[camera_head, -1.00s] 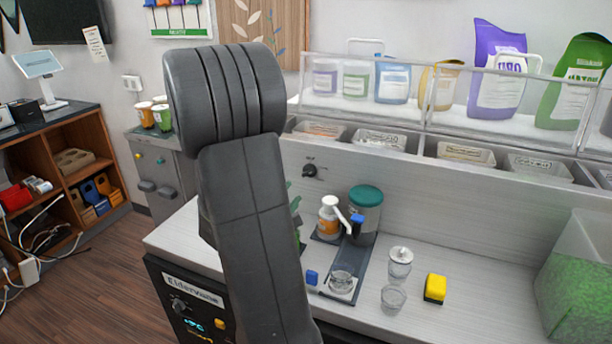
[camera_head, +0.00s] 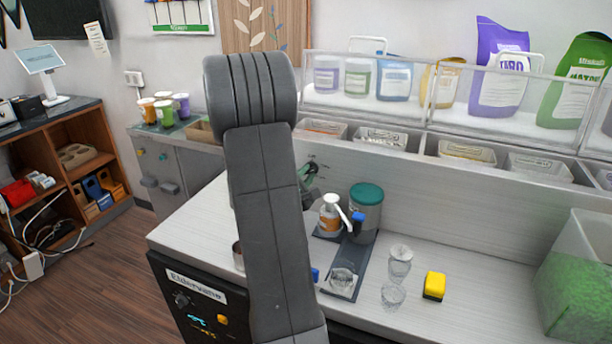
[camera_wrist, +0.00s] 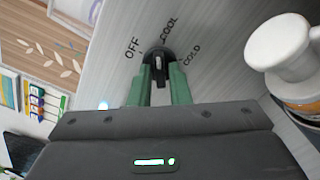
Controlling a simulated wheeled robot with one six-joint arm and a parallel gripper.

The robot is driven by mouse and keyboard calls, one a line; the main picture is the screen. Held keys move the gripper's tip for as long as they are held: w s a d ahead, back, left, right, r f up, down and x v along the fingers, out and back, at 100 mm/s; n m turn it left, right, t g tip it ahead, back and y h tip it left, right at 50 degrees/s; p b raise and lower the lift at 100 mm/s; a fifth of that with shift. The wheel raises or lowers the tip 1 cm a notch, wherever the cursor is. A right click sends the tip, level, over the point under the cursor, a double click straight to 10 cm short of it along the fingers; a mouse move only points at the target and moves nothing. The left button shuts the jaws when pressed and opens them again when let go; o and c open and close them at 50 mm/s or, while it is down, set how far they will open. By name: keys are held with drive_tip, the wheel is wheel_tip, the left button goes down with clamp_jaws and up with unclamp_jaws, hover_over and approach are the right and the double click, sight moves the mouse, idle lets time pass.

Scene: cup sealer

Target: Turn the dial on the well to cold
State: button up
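The black dial (camera_wrist: 157,56) is on the pale panel in the wrist view, with the printed words OFF, COOL and COLD around it. Its raised grip points roughly up and down in that view; I cannot tell exactly which word it marks. My gripper (camera_wrist: 161,72) has its two green fingers on either side of the dial's grip, with tips close to the panel. They look apart, with a small gap beside the grip; firm contact is not clear. In the head view my gripper (camera_head: 309,172) is at the panel and largely covers the dial.
A white pump bottle (camera_head: 329,215) and a teal-lidded jar (camera_head: 366,212) stand close to the right of my gripper. The bottle's pump (camera_wrist: 280,43) is near in the wrist view. Clear cups and a yellow block (camera_head: 434,286) are farther right on the counter.

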clamp_jaws()
drive_tip(key=shift+m, duration=0.3)
drive_tip(key=m+b, duration=0.1)
drive_tip(key=m, duration=0.2)
drive_tip(key=shift+m, duration=0.3)
drive_tip(key=m+b, duration=0.1)
drive_tip(key=m, duration=0.3)
drive_tip(key=shift+m+b, duration=0.3)
drive_tip(key=shift+b, duration=0.1)
drive_tip(key=m+b, duration=0.2)
drive_tip(key=m, duration=0.2)
drive_tip(key=shift+m, duration=0.3)
drive_tip(key=shift+m+b, duration=0.7)
drive_tip(key=shift+m, duration=1.1)
